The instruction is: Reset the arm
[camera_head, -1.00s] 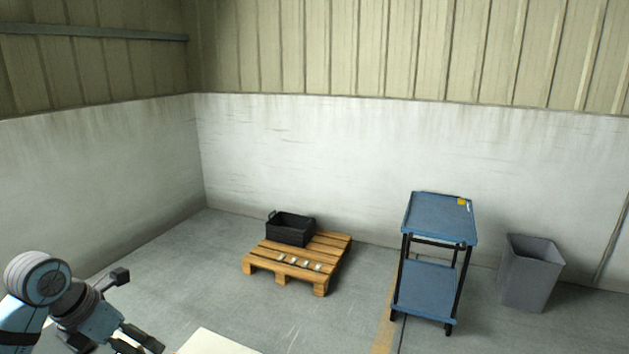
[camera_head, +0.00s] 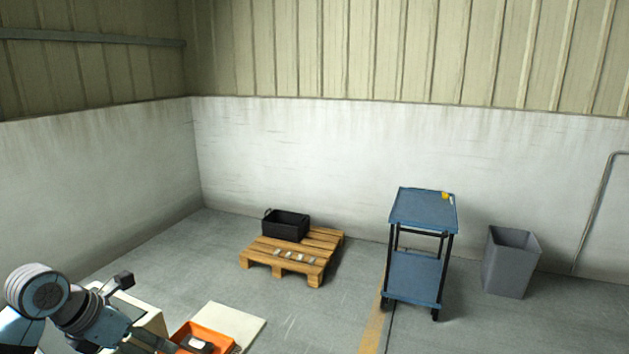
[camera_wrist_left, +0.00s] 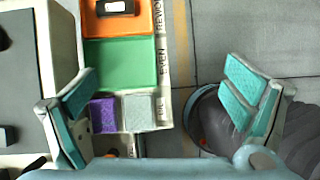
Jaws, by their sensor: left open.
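My left gripper (camera_head: 138,312) is at the lower left of the head view, its two fingers spread apart. In the left wrist view its teal-padded fingers (camera_wrist_left: 163,98) are wide apart with nothing between their pads. Below it in that view lie an orange tray (camera_wrist_left: 118,22) holding a dark object, a green tray (camera_wrist_left: 120,62), a purple patch (camera_wrist_left: 103,114) and a grey patch (camera_wrist_left: 139,111). The orange tray also shows in the head view (camera_head: 214,333), just right of the gripper and partly hidden by it. My right arm is not in view.
A wooden pallet (camera_head: 268,262) bears a black crate (camera_head: 287,227) and several small pieces. A blue trolley (camera_head: 425,212) and a grey bin (camera_head: 511,262) stand to the right. A pale board (camera_head: 240,322) lies near the front. Floor between pallet and trolley is clear.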

